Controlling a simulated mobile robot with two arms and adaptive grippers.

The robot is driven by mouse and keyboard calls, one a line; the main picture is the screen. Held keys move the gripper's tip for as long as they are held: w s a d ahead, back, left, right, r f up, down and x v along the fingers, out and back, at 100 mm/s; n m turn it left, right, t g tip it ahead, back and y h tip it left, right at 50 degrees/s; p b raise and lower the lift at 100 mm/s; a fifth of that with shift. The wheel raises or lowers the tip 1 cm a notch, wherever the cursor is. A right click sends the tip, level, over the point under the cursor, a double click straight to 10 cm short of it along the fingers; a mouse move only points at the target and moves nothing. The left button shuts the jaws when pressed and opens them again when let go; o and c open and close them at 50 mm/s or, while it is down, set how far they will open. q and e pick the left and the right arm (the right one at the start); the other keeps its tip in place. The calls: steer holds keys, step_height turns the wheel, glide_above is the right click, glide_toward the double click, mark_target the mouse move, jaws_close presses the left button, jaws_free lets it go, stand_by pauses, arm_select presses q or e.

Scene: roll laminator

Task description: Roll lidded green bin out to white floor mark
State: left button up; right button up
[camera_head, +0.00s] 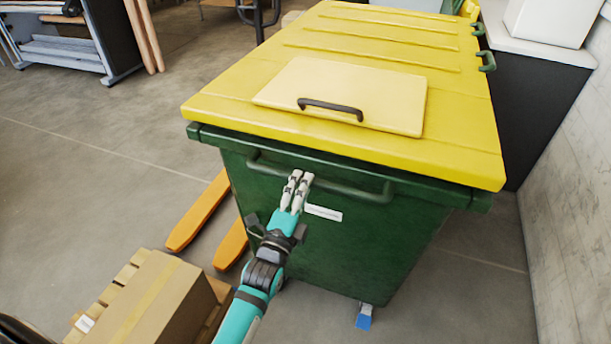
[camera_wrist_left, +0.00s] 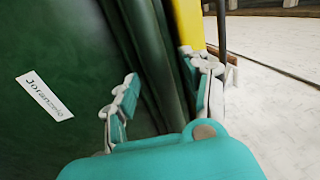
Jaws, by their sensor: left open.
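The green bin (camera_head: 345,240) stands upright with its yellow lid (camera_head: 390,55) closed. A paler hatch panel (camera_head: 345,90) with a dark handle lies on the lid. A green bar handle (camera_head: 350,188) runs across the near face above a white label (camera_head: 323,213). My left gripper (camera_head: 297,180) is at the left part of this bar, fingers pointing up and away. In the left wrist view, the open fingers (camera_wrist_left: 168,75) stand either side of the dark green bar; contact is unclear. No white floor mark shows.
Orange forks (camera_head: 200,212) lie left of the bin. A cardboard box (camera_head: 150,300) on a wooden pallet (camera_head: 105,295) is at front left. A white-topped dark counter (camera_head: 540,100) and a pale wall (camera_head: 575,200) stand close on the right. Grey floor is open at left.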

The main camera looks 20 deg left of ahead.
arm_select(q)
steer(key=shift+w+r, duration=0.2)
steer(key=shift+w, duration=1)
jaws_close()
